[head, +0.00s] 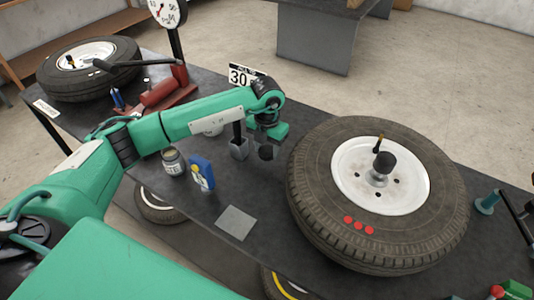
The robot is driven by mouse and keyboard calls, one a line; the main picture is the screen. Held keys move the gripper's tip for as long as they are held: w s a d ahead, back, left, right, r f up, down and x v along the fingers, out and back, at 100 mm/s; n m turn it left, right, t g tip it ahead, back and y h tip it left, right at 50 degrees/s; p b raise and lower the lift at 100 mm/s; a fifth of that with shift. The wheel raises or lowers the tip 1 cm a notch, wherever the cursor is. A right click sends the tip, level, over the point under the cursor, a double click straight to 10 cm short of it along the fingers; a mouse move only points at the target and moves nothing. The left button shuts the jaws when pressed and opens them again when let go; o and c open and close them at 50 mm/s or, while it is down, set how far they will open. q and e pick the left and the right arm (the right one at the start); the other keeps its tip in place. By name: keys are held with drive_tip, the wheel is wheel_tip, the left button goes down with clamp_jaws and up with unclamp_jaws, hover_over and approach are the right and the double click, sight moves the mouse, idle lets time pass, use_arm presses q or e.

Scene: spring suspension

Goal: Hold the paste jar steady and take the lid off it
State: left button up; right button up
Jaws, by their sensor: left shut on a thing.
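The paste jar (173,163) stands upright on the dark bench at the left, a small glass-like jar with a pale label. Its top shows a tan-brown surface, and no lid is seen on it. My left gripper (252,151) is to the right of the jar, apart from it, pointing down over the bench. It is shut on a small dark piece, which looks like the lid; its fingers hide much of it. My right gripper is not in view, and nothing is seen holding the jar.
A grey square pad (237,222) lies in front. A large tyre on a white rim (323,232) fills the bench's right side. Another tyre (110,82) and a red tool with a gauge (166,14) are at the back left.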

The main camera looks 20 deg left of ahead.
sight(267, 151)
use_arm(q)
wheel_tip(267, 151, down, 3)
drive_tip(key=shift+r, duration=0.15)
drive_tip(key=shift+f, duration=0.3)
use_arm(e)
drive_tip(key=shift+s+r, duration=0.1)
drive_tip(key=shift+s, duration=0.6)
use_arm(q)
drive_tip(key=shift+f, duration=0.2)
drive_tip(key=o, duration=1.1)
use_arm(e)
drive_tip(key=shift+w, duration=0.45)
use_arm(q)
drive_tip(key=shift+r, duration=0.1)
